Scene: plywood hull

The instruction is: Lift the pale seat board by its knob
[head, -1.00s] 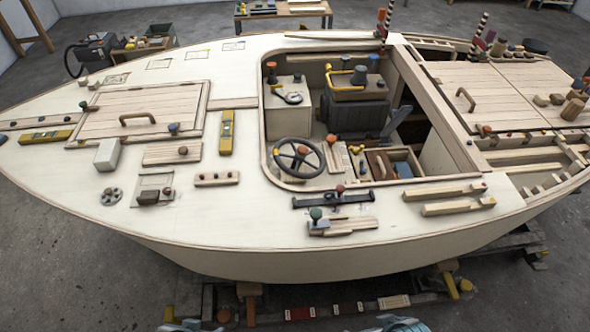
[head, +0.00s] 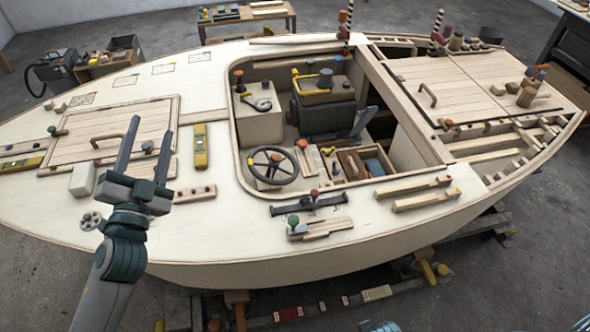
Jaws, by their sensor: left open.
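My left gripper (head: 152,126) is in the head view at the left, over the hull's pale deck. Its two long fingers point away and stand apart, with nothing between them that I can see as held. A small pale slatted board (head: 140,168), most likely the seat board, lies flat on the deck behind the fingers. I cannot tell whether the fingers touch the board.
A hatch with a handle (head: 108,140) lies beyond the gripper. A white block (head: 83,179), a yellow level (head: 201,146) and a knobbed strip (head: 194,193) lie nearby. The cockpit with its steering wheel (head: 272,165) opens to the right.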

